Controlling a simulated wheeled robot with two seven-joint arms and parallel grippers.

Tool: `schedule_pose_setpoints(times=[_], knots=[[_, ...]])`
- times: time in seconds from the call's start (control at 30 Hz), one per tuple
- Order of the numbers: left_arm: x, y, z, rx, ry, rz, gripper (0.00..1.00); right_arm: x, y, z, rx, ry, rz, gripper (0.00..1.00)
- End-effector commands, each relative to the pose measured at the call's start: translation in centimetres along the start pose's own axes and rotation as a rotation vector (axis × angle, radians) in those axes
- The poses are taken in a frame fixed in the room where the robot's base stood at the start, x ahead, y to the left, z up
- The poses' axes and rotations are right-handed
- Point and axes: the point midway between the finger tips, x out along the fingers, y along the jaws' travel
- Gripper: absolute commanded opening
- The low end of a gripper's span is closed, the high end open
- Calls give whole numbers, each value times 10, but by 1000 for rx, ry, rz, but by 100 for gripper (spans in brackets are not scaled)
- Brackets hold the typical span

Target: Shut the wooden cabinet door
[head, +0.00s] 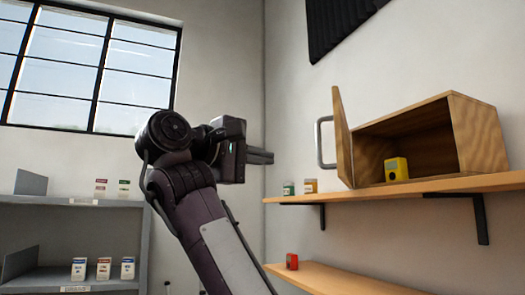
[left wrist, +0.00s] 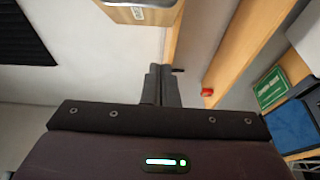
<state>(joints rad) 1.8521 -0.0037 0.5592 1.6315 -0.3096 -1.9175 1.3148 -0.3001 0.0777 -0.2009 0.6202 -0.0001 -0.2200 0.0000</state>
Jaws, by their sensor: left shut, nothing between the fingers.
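The wooden cabinet (head: 478,135) stands on the upper wooden shelf at the right, its front facing left. Its door (head: 342,137) stands wide open, hinged at the near left edge, with a metal bar handle (head: 321,142) on its left face. A yellow device (head: 397,169) sits inside the cabinet opening. My left gripper (head: 270,157) is shut and empty, left of the handle and apart from it in the picture. In the left wrist view its fingers (left wrist: 160,85) are together, and part of a wooden piece (left wrist: 120,3) shows at the top edge. My right gripper is not in view.
The upper shelf (head: 440,187) also holds small jars (head: 311,186) left of the door. A lower shelf (head: 340,280) holds a red device (head: 292,261). Grey shelves (head: 60,200) with small boxes stand at the left. The space between gripper and door looks clear.

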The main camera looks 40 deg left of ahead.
Motion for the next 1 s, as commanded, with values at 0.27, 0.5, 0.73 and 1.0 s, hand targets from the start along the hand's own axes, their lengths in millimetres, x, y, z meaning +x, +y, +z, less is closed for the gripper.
schedule_pose_setpoints(times=[0.27,0.5,0.73,1.0], knots=[[62,5,1,1,-2,-6,0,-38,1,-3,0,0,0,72],[75,2,29,2,-1,-1,0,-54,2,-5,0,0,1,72],[77,0,39,1,1,0,0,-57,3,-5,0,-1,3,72],[77,0,39,1,1,0,0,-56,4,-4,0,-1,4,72]])
